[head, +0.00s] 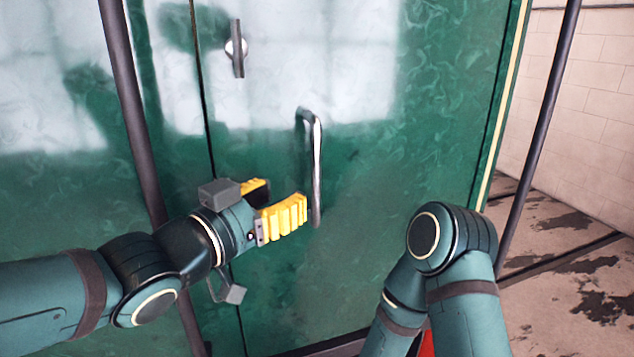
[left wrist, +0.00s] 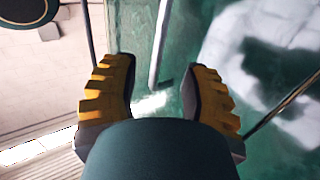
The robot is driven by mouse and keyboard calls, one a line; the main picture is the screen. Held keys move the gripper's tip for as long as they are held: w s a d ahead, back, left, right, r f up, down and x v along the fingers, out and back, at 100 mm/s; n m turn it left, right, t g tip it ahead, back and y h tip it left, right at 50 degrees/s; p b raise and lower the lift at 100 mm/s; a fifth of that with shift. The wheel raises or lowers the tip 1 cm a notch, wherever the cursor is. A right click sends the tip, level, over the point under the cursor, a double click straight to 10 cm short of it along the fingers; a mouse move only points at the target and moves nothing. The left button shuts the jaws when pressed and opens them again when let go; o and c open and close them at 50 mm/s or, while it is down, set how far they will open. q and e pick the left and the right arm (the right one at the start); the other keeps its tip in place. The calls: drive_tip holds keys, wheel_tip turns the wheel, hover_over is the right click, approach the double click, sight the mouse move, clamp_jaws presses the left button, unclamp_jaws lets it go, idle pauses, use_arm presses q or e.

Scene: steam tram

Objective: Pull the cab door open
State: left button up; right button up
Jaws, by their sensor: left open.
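The cab door (head: 400,170) is a glossy green panel and looks closed, with a thin dark seam to its left. Its upright metal bar handle (head: 317,165) stands out from the panel. My left gripper (head: 287,193) is open, its yellow fingers pointing at the lower part of the handle. In the left wrist view, the handle (left wrist: 161,45) runs into the gap between the two spread fingers (left wrist: 157,75), beyond or near their tips. I cannot tell whether a finger touches it. My right arm shows at the lower right, but its gripper is out of view.
A small latch (head: 237,48) with a round base sits above and left of the handle. Dark poles stand at the left (head: 133,105) and right (head: 542,115). A pale tiled wall (head: 590,95) and a stained floor (head: 560,260) lie open to the right.

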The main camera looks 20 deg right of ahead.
sight(313, 180)
use_arm(q)
drive_tip(key=x, duration=0.8)
drive_tip(key=shift+w+d+b, duration=0.2)
drive_tip(key=shift+d+b, duration=0.15)
drive_tip(key=shift+b, duration=0.05)
clamp_jaws()
